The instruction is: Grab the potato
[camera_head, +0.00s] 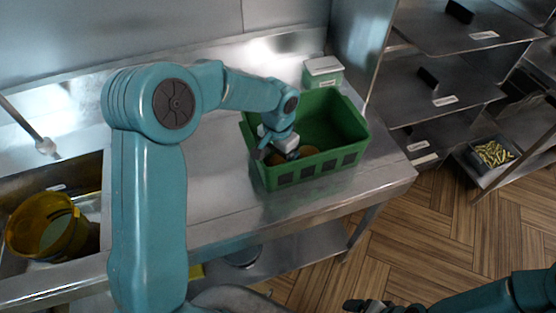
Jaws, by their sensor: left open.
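Brown potatoes lie in the bottom of a green crate (345,158) on the steel counter. One potato (308,151) shows at the crate's near wall, and another (276,159) shows partly beside my gripper. My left gripper (275,154) reaches down into the crate's left part, open, with its fingers close to the potatoes. The fingers hide part of them, and I cannot tell whether they touch. My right gripper (368,306) is low at the bottom edge, away from the crate, and its jaws are too dark and cut off to read.
A small lidded container (323,72) stands behind the crate. A sink with a yellow pot (43,226) is at the left, under a faucet (46,146). Steel shelves (440,75) stand at the right. The counter (215,190) left of the crate is clear.

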